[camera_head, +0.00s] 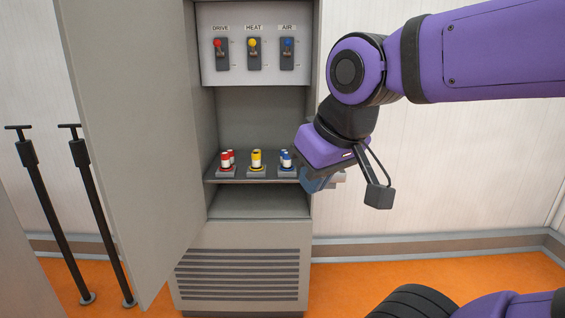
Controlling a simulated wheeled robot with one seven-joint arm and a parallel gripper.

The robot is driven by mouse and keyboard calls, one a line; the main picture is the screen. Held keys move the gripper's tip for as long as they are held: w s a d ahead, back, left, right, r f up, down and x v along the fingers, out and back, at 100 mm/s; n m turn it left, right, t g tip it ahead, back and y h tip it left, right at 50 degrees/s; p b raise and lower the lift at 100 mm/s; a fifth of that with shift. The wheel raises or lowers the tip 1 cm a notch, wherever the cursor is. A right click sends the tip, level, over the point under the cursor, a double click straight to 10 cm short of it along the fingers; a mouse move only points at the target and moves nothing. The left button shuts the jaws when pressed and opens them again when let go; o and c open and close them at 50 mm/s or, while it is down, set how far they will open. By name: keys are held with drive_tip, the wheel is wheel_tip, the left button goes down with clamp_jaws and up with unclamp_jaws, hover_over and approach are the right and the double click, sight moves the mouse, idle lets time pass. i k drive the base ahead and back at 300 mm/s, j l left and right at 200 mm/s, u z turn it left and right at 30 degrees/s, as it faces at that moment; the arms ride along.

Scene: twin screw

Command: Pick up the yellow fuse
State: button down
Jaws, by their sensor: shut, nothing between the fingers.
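The yellow fuse (256,158) stands upright in the middle holder on the cabinet shelf (238,178). It has a pale band, and its base sits in a small grey block. A red fuse (226,160) stands to its left and a blue fuse (286,160) to its right, each with another of its colour close behind. My gripper (335,180) is at the right edge of the cabinet opening, right of the blue fuses and apart from the yellow one. It is shut and empty; its fingers are small and partly hidden by my wrist.
The cabinet door (140,130) stands open on the left. Above the shelf is a panel (255,75) with red, yellow and blue switches marked DRIVE, HEAT and AIR. A vented front (240,275) lies below. The space in front of the shelf looks clear.

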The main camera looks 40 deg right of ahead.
sight(255, 157)
drive_tip(key=z, duration=0.3)
drive_tip(key=i+z, duration=0.6)
drive_tip(key=z, duration=0.2)
drive_tip(key=i+j+z, duration=0.1)
drive_tip(key=i, duration=0.4)
drive_tip(key=i+j+z, duration=0.1)
drive_tip(key=i+j, duration=0.3)
drive_tip(key=i, duration=0.65)
